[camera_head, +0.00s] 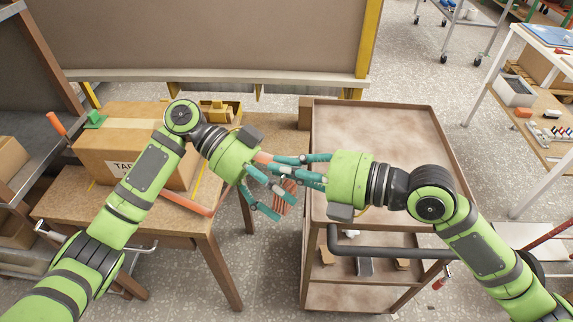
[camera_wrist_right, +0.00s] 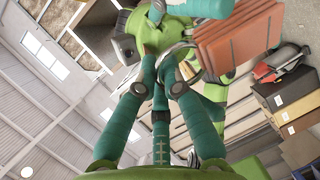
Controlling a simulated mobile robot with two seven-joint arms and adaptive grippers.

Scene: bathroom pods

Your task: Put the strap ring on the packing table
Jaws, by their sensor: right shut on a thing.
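My right gripper (camera_head: 300,168) and my left gripper (camera_head: 272,198) meet in mid-air between the wooden table and the cart, their teal fingers overlapping. A reddish, ribbed block-like bundle (camera_head: 288,196) hangs at the fingers; it shows larger in the right wrist view (camera_wrist_right: 240,42). A thin pale loop, apparently the strap ring (camera_wrist_right: 184,50), shows beside it at the right fingertips, partly hidden. My right gripper is closed there. Whether the left fingers grip anything is hidden by the overlap. The wooden table at left, likely the packing table (camera_head: 212,245), holds a cardboard box (camera_head: 130,150).
A brown cart (camera_head: 375,120) with an empty top and a dark handle stands right of the grippers. A grey panel (camera_head: 215,40) stands behind. White shelving is at far right.

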